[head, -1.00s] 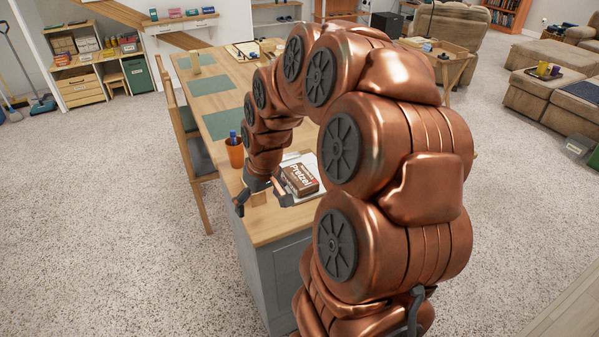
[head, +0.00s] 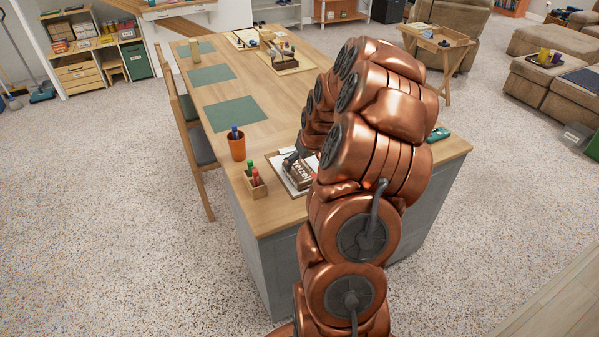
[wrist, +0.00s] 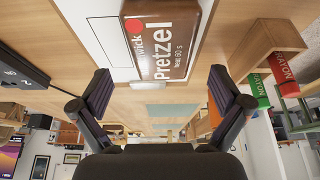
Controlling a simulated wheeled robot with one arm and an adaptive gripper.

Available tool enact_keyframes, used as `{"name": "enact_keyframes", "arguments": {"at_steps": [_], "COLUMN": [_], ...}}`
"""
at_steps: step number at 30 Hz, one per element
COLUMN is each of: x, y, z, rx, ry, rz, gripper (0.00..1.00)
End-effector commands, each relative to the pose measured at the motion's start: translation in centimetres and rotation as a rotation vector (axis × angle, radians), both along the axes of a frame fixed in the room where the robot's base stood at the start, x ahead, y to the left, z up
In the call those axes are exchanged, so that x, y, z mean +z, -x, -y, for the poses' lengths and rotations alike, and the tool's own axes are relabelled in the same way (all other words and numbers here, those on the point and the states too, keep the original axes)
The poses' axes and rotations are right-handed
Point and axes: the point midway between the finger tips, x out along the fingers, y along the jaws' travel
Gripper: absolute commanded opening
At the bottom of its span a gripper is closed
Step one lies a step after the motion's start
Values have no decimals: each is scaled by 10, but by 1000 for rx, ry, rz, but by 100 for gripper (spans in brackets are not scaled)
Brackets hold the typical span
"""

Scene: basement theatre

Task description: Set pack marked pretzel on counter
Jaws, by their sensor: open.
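The brown pack marked Pretzel (head: 301,173) rests on a clipboard with white paper (head: 274,159) on the wooden counter (head: 262,218). My arm hides its right part in the head view. In the wrist view the pack (wrist: 162,48) lies on the white sheet, ahead of my gripper and roughly between the lines of its fingers. My gripper (wrist: 163,88) is open and empty, with a dark finger on each side. In the head view only a bit of my gripper shows beside the pack; my arm covers the rest.
Green mats (head: 235,113) and a wooden tray (head: 285,62) lie farther back. The counter's front left corner is bare.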

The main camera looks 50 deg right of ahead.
Motion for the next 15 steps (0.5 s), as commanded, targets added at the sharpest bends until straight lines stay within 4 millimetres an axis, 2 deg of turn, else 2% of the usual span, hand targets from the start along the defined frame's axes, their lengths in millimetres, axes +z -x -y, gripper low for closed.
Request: {"name": "enact_keyframes", "arguments": {"at_steps": [8, 15], "x": [-10, -31], "y": [-4, -12], "z": [0, 1], "rx": [0, 0], "ry": [-2, -2], "rz": [-4, -4], "gripper": [100, 100]}}
